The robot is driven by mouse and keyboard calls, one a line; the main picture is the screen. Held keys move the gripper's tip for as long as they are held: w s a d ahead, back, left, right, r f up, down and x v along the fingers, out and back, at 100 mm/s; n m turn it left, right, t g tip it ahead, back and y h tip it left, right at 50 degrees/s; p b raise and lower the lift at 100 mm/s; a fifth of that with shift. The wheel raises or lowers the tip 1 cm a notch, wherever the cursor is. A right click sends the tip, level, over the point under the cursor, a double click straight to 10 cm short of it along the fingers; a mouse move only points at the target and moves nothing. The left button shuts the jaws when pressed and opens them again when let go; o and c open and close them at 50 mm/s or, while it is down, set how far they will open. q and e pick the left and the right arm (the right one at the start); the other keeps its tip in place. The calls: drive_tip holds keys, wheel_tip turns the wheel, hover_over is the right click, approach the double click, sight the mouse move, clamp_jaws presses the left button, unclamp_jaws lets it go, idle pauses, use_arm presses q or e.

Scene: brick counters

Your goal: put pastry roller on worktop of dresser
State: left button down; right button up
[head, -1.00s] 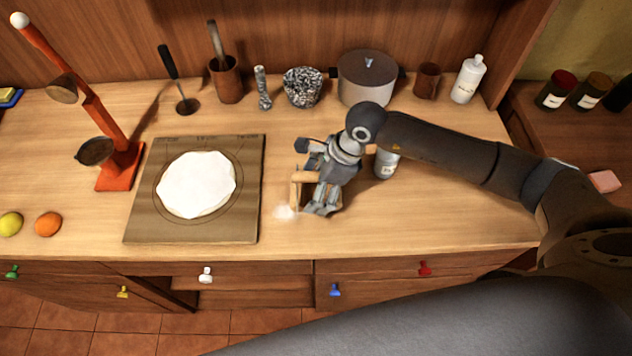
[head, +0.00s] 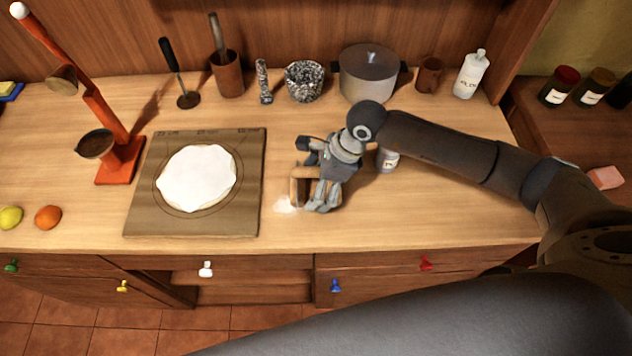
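Whether the roller touches the worktop is hard to tell. My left gripper is not in view.
A board (head: 140,215) with white dough (head: 197,178) lies to the left. A bottle (head: 387,160) stands close behind the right gripper. A pot (head: 367,75), a stone mortar (head: 304,82) and a cup (head: 429,74) line the back. The front right worktop is clear.

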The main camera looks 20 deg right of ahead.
drive_tip(key=shift+o, duration=0.2)
drive_tip(key=shift+s+d+f, duration=0.1)
drive_tip(key=shift+s+f, duration=0.2)
drive_tip(key=shift+f, duration=0.1)
drive_tip(key=shift+r+p, duration=0.55)
drive_tip(key=shift+p, duration=0.15)
drive_tip(key=shift+w+d+r, duration=0.15)
drive_tip(key=shift+w+r, duration=0.05)
drive_tip(key=shift+r, duration=0.05)
drive_tip(key=b+v, duration=0.3)
drive_tip(key=v, duration=0.7)
drive_tip(key=shift+w+r, duration=0.15)
drive_tip(key=shift+r, duration=0.15)
drive_tip(key=shift+d+r+b, duration=0.15)
drive_tip(key=shift+r+b, duration=0.15)
drive_tip(key=shift+r, duration=0.35)
